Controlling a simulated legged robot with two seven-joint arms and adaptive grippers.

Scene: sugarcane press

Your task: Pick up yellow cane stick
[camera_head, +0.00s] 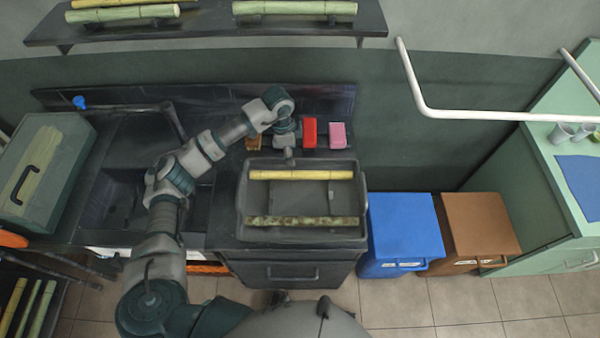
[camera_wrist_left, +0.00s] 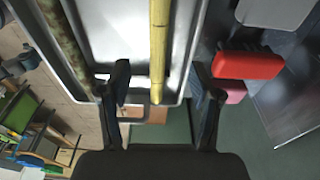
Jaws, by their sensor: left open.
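The yellow cane stick (camera_head: 320,175) lies across the back part of a grey tray (camera_head: 245,215) on the counter. My left gripper (camera_head: 289,160) is at the back edge of the tray, near the stick's left half. In the left wrist view the gripper (camera_wrist_left: 160,88) is open and empty, and the yellow stick (camera_wrist_left: 158,45) shows beyond and between its two fingers. I cannot tell the height gap. A mottled brown-green stick (camera_head: 302,222) lies at the tray's front; it also shows in the wrist view (camera_wrist_left: 62,40). My right gripper is not in view.
A red block (camera_head: 309,132) and a pink block (camera_head: 337,135) stand behind the tray, close to my left wrist. A shelf (camera_head: 210,25) with green canes hangs above. Blue (camera_head: 400,230) and brown (camera_head: 480,225) bins stand right of the counter. A sink lies left.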

